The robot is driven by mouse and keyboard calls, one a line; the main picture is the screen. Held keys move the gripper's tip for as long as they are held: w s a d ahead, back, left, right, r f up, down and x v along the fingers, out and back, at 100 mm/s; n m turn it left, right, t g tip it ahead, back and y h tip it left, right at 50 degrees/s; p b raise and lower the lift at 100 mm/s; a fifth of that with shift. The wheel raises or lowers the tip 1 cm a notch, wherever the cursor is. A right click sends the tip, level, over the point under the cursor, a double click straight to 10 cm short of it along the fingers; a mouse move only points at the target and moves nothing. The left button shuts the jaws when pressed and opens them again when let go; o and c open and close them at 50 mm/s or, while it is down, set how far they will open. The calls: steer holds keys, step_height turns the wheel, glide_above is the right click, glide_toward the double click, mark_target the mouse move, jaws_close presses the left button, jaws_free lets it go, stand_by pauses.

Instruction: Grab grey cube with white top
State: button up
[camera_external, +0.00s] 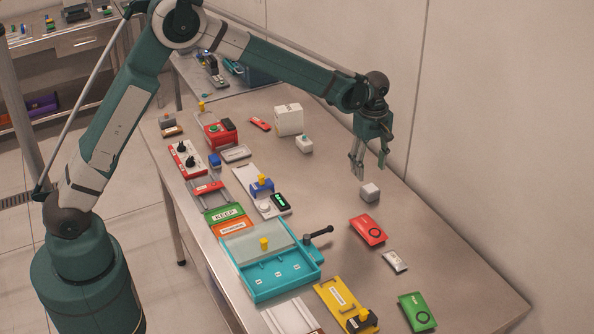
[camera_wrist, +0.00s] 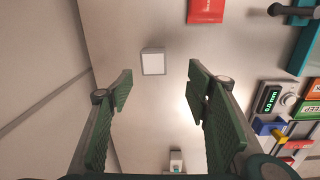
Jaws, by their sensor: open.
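The grey cube with a white top (camera_external: 370,192) stands on the bare table top near the wall side. In the wrist view it (camera_wrist: 153,62) shows its white top with a thin grey edge, ahead of the fingertips and in line with the gap between them. My gripper (camera_external: 370,172) is above the table, just above and behind the cube, pointing down. In the wrist view its two green fingers (camera_wrist: 158,82) are spread wide with nothing between them. The cube is apart from the fingers and fully visible.
A red packet (camera_external: 367,230) lies near the cube, with a small white packet (camera_external: 395,261) and a green packet (camera_external: 417,311) beyond. A white box (camera_external: 289,119) stands farther back. Table around the cube is clear.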

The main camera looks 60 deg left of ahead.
mark_target(371, 189)
steer(key=shift+w+d+f+n, duration=0.1)
steer(key=shift+w+f, duration=0.15)
steer(key=shift+f, duration=0.2)
steer(key=shift+w+f+n, duration=0.1)
steer(key=shift+w+f, duration=0.15)
steer(key=shift+f, duration=0.2)
steer(key=shift+w+d+f+n, duration=0.1)
steer(key=shift+w+f, duration=0.15)
steer(key=shift+f, duration=0.2)
steer(key=shift+f, duration=1.3)
steer(key=shift+f, duration=2.6)
steer(key=c, duration=1)
